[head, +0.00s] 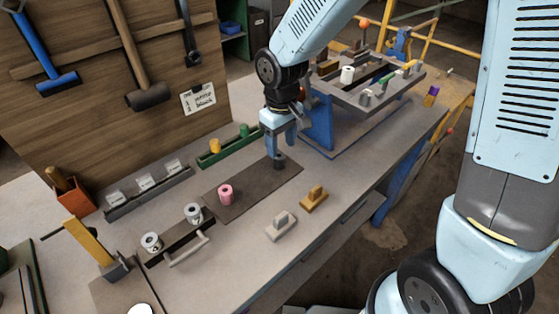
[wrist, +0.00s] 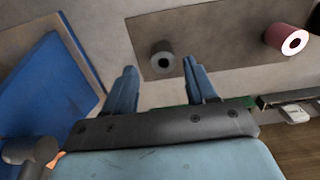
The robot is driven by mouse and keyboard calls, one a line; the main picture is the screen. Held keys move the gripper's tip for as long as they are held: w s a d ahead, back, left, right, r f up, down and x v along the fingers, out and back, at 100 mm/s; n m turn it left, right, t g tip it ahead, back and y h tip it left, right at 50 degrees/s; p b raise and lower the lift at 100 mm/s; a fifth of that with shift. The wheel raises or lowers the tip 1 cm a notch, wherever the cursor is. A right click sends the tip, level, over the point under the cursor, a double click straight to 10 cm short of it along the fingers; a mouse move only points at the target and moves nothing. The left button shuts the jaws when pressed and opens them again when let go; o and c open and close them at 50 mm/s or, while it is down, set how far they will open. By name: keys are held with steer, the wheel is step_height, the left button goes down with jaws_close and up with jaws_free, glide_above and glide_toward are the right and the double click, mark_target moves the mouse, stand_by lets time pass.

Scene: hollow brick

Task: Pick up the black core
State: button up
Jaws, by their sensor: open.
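The black core (head: 279,161) is a short dark hollow cylinder standing on the far end of the dark mat (head: 240,190). My gripper (head: 281,147) is open and points down just above it. In the wrist view the core (wrist: 162,62) shows between the two fingertips (wrist: 159,68), with its round hole facing the camera and a gap on each side. I cannot tell whether the fingertips reach down beside it. A pink core (head: 226,193) stands on the same mat and also shows in the wrist view (wrist: 287,40).
A green rack (head: 228,149) with a yellow and a green core lies behind the mat. White cores stand on a dark handled tray (head: 176,240) at left. A grey block (head: 281,227) and a yellow block (head: 314,200) lie in front. A blue-legged fixture (head: 318,125) stands close right.

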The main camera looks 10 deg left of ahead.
mark_target(279, 157)
steer(key=shift+w+a+f, duration=0.1)
steer(key=shift+a+f, duration=0.05)
steer(key=shift+f, duration=1.3)
steer(key=shift+a+f, duration=0.1)
steer(key=shift+f, duration=1.3)
steer(key=shift+c, duration=0.3)
steer(key=c, duration=0.9)
steer(key=shift+r, duration=0.1)
